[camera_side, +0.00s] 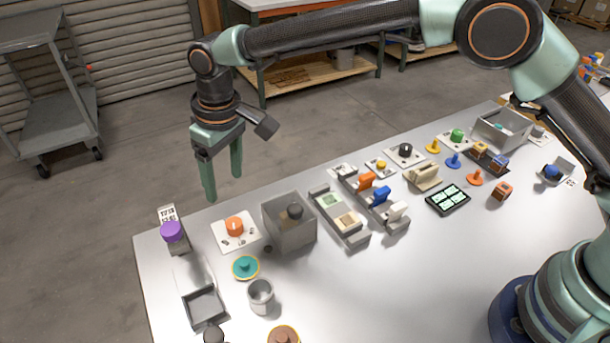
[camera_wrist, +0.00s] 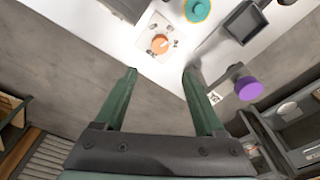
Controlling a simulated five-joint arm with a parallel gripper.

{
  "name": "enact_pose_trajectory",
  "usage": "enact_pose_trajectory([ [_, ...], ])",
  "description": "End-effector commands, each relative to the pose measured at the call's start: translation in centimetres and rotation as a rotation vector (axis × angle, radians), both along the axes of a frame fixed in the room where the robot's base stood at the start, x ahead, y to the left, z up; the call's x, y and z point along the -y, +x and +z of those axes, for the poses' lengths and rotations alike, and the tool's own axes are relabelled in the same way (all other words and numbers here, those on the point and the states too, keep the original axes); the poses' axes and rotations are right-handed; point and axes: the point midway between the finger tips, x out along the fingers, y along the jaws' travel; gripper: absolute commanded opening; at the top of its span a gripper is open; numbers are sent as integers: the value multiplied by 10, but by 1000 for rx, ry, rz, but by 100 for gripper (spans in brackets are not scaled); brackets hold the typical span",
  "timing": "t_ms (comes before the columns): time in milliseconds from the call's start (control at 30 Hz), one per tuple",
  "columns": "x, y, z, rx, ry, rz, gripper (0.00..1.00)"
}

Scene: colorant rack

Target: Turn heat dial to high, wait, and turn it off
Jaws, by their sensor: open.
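An orange dial (camera_side: 235,227) sits on a white plate with small dark marks around it, near the table's far left edge. It also shows in the wrist view (camera_wrist: 160,43), ahead of the fingertips. The marks are too small to read, so I cannot tell its setting or confirm that it is the heat dial. A black round knob (camera_side: 405,150) sits on another white plate farther right. My gripper (camera_side: 224,184) is open and empty, raised above and behind the orange dial, fingers pointing down. In the wrist view my gripper (camera_wrist: 160,72) has its fingers wide apart, touching nothing.
A purple knob (camera_side: 172,231) stands left of the orange dial, and a grey box (camera_side: 290,232) stands close on its right. A teal disc (camera_side: 245,267), a metal cup (camera_side: 261,296) and a grey tray (camera_side: 204,305) are nearer. The table's front right is clear.

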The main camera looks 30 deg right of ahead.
Motion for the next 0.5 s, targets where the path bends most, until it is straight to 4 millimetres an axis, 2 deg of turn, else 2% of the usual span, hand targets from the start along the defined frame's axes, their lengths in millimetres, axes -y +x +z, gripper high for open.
enact_pose_trajectory([
  [333,-3,2,2,-96,-64,-119,72],
  [500,-2,2,-9,-100,-69,-123,72],
])
